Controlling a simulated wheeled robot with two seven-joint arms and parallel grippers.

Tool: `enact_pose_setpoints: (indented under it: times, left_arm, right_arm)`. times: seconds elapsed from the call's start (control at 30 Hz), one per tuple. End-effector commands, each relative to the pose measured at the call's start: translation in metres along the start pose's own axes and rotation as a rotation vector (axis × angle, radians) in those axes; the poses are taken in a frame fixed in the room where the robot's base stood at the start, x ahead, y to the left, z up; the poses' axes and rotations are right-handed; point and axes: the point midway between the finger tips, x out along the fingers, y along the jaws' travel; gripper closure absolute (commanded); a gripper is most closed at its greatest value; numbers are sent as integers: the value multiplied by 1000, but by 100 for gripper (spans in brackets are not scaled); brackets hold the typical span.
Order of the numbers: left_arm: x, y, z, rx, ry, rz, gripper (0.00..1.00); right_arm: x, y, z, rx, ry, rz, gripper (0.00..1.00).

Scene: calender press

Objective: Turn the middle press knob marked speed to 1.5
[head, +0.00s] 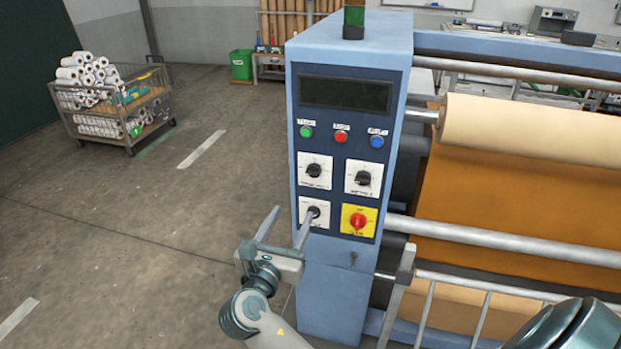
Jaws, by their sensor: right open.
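The press's blue control panel (342,135) carries three black knobs on white plates: upper left (315,171), upper right (363,178) and lower left (315,211). Their labels and scales are too small to read, so I cannot tell which is marked speed. The pointer settings are also unclear. My right gripper (294,211) is open in front of the panel's lower left. My left gripper is out of view.
A red switch on a yellow plate (358,220) sits right of the lower-left knob. Green (306,132), red (341,137) and blue (377,142) buttons are above. Rollers and rails (500,241) extend right. The floor left is open; a cart of rolls (105,110) stands farther back.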

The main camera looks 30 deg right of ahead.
Motion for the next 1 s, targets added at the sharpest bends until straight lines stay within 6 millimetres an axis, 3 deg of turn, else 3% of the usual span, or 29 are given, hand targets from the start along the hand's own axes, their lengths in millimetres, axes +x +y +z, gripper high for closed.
enact_pose_setpoints:
  times: [0.27, 0.8, 1.0]
  left_arm:
    - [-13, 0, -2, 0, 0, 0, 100]
    - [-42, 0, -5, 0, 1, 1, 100]
    - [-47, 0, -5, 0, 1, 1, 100]
  right_arm:
    - [38, 0, 4, -4, -3, -2, 50]
    - [134, -1, 3, -2, -1, -2, 50]
    - [156, 0, 1, -1, 1, 0, 50]
